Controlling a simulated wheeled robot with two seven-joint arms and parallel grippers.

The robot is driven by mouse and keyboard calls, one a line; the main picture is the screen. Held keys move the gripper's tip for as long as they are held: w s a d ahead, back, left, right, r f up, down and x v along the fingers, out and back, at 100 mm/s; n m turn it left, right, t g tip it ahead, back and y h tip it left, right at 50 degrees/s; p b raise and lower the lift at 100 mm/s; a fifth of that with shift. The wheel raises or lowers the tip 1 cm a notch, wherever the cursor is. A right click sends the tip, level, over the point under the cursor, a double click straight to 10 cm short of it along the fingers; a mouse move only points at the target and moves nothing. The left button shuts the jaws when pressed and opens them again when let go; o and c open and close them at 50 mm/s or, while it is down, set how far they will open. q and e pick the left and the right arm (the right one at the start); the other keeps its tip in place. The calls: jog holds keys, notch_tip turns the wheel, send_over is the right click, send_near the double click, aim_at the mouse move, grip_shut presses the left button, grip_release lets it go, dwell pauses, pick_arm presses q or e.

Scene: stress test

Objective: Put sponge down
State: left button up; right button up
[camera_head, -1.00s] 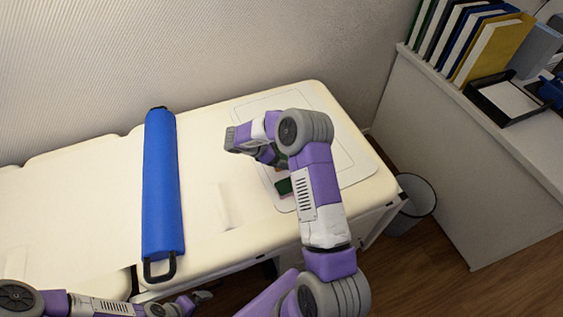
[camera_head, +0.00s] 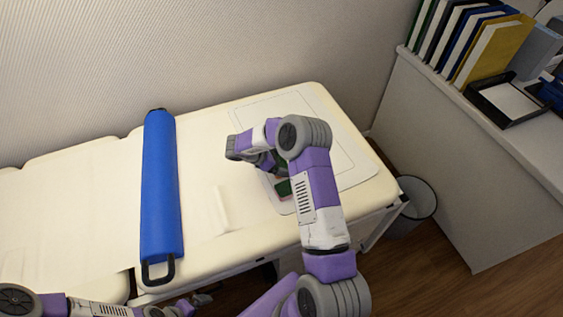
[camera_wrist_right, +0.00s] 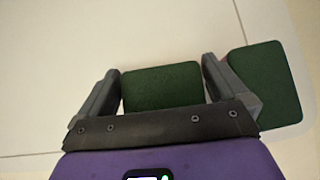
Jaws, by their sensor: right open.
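Two dark green sponges show in the right wrist view. One sponge (camera_wrist_right: 162,88) lies between the fingers of my right gripper (camera_wrist_right: 161,66), which is open with a narrow gap at each side. The other sponge (camera_wrist_right: 268,85) lies just outside the right-hand finger. In the head view one green sponge with a pinkish edge (camera_head: 284,188) shows beside my right forearm, on the pale outlined mat (camera_head: 347,172). My right fingertips are mostly hidden behind the arm there. My left gripper (camera_head: 200,299) is low at the bottom left, away from the sponges; its jaws are unclear.
The mat lies on a cream padded couch (camera_head: 92,205). A long blue roll with black handles (camera_head: 162,190) lies across the couch to the left. A bin (camera_head: 417,198) stands at the couch's right end. A white counter (camera_head: 450,150) holds binders and a black tray (camera_head: 508,100).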

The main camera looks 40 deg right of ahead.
jog(key=p+v, duration=0.2)
jog(key=v, duration=1)
